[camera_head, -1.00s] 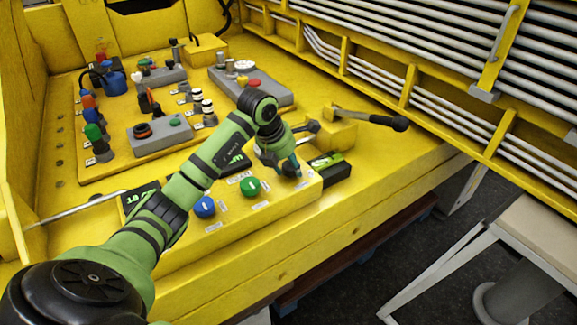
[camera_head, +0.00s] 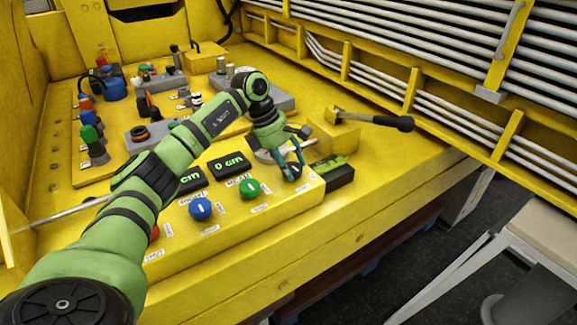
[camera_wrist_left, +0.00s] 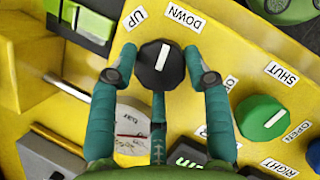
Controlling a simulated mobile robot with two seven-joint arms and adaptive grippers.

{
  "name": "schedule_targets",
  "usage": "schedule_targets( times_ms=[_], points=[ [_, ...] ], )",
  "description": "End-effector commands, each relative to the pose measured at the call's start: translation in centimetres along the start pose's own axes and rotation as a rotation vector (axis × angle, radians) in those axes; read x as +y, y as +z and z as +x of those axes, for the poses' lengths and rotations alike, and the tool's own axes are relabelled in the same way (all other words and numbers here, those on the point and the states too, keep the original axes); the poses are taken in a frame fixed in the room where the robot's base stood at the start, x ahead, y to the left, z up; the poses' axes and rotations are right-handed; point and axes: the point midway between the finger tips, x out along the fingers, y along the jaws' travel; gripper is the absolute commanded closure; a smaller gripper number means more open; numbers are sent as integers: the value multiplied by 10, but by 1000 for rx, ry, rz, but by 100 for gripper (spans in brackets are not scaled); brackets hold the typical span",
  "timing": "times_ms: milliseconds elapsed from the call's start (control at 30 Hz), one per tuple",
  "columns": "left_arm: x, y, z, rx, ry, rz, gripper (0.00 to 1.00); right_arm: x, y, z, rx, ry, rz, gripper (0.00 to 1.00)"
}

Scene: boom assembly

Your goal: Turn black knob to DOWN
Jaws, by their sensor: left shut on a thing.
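The black knob (camera_wrist_left: 160,66) shows in the left wrist view, with a white line on its face. The line points between the UP label (camera_wrist_left: 138,18) and the DOWN label (camera_wrist_left: 185,20), leaning slightly toward DOWN. My left gripper (camera_wrist_left: 158,78) has its teal fingers closed around the knob's sides. In the head view my left gripper (camera_head: 290,170) is at the right end of the front yellow panel, and its fingers mostly hide the knob. My right gripper is not in view.
A green knob (camera_head: 249,188) and a blue knob (camera_head: 201,209) sit left of the gripper. Behind them are black displays (camera_head: 230,164). A black-and-green box (camera_head: 338,174) and a lever with a black grip (camera_head: 392,122) stand close on the right.

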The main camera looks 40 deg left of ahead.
Motion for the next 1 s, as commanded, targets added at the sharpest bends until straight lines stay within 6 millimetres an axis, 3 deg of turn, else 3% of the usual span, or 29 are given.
schedule_targets(
  times_ms=[300, 800, 833, 867, 1000],
  points=[
    [0, 2, 1, -2, -42, 101, 84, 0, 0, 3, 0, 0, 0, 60],
    [0, 2, 1, -2, -50, 118, 84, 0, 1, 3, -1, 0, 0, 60],
    [0, 2, 1, -2, -50, 118, 39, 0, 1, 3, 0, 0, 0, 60],
    [-1, 2, 1, -2, -50, 117, 28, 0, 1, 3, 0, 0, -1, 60],
    [0, 2, 1, -1, -49, 115, 28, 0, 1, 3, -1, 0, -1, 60]
  ],
)
